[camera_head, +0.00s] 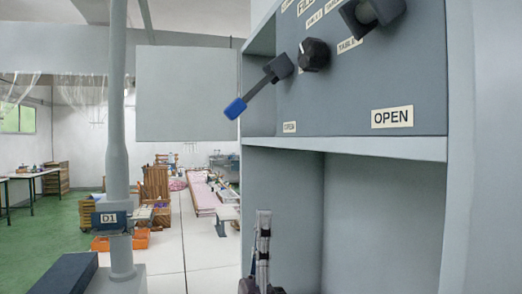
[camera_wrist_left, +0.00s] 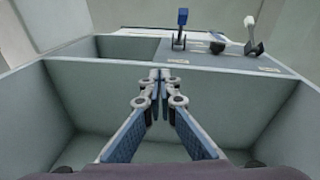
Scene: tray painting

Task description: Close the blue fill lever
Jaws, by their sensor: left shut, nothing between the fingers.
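The blue fill lever (camera_head: 262,85) is on the grey panel in the head view, with a dark pivot and a blue tip. It slants down to the left, its tip reaching past the panel's left edge. It also shows in the left wrist view (camera_wrist_left: 181,28), at the top beyond the fingers. My left gripper (camera_head: 263,213) is below the panel, in front of the open compartment. Its fingers point up and are shut and empty, and they show in the left wrist view (camera_wrist_left: 160,74). It is apart from the lever. My right gripper is not in view.
A black knob (camera_head: 314,54) and a second lever (camera_head: 366,14) sit to the right of the blue one. An OPEN label (camera_head: 392,117) is on the panel. The shelf edge (camera_head: 350,147) lies between my left gripper and the panel. A grey post (camera_head: 118,150) stands at left.

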